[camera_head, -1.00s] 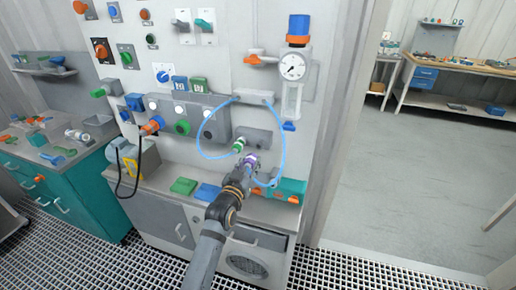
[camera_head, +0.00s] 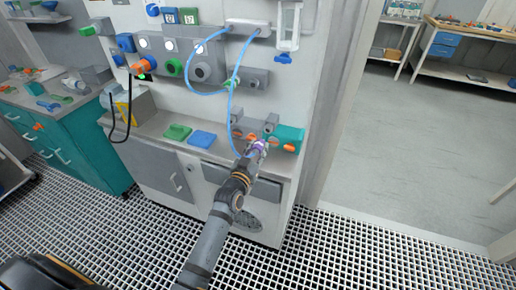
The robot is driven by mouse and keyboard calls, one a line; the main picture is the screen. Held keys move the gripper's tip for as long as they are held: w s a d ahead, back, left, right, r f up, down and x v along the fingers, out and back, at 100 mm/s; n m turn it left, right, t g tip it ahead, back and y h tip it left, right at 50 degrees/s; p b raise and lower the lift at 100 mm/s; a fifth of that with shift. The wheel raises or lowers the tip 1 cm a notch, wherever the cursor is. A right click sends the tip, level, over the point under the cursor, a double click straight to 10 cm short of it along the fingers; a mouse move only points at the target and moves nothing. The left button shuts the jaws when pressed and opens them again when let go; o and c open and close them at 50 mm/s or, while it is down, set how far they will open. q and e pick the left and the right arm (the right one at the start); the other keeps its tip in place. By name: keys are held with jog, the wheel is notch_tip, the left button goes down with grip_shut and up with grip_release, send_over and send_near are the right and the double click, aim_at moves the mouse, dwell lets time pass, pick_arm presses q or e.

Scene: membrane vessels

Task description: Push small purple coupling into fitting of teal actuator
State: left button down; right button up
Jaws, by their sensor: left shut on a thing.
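The teal actuator (camera_head: 291,134) lies on the counter at its right end, with grey and orange parts at its left. My left gripper (camera_head: 257,150) is shut on the small purple coupling (camera_head: 260,145), just in front of the actuator's left part. A blue tube (camera_head: 233,115) hangs in a loop from the wall panel and runs down to the gripper. The gripper covers part of the coupling, and I cannot tell whether the coupling touches the actuator's fitting. My right gripper is not in view.
A green block (camera_head: 178,132) and a blue block (camera_head: 202,139) lie on the counter to the left. The panel above carries grey valve bodies and knobs. A grey cabinet (camera_head: 150,163) stands below. Open grating floor (camera_head: 370,255) lies at the front right.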

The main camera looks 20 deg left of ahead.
aim_at(255, 154)
pick_arm(q)
jog(key=shift+w+b, duration=0.45)
jog(key=shift+w, duration=1.95)
jog(key=shift+w+d, duration=0.1)
jog(key=shift+w, duration=0.45)
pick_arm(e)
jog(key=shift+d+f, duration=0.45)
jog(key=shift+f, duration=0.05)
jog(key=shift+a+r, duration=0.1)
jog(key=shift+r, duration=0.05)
pick_arm(q)
jog(key=shift+w, duration=0.55)
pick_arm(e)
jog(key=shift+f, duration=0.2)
pick_arm(q)
jog(key=c, duration=0.8)
grip_release()
jog(key=shift+c, duration=0.2)
jog(key=s, duration=1.2)
jog(key=shift+a, duration=0.2)
